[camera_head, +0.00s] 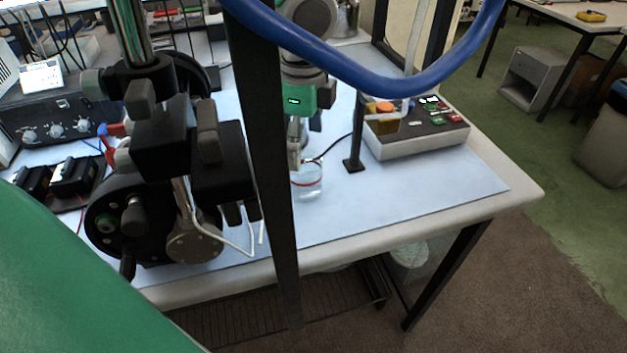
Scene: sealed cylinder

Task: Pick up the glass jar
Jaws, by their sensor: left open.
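The clear glass jar (309,184) stands upright on the pale blue table mat, with a red band around its rim. A silver and green device (299,96) with a lit green mark hangs over it, and its narrow lower end reaches down to the jar's mouth.
A control box (418,130) with coloured buttons stands right of the jar. A thin black stand (354,145) is between them. A black instrument with dials (58,120) is at the left. The mat (410,190) is clear at its front right. A blue hose (380,80) crosses the top.

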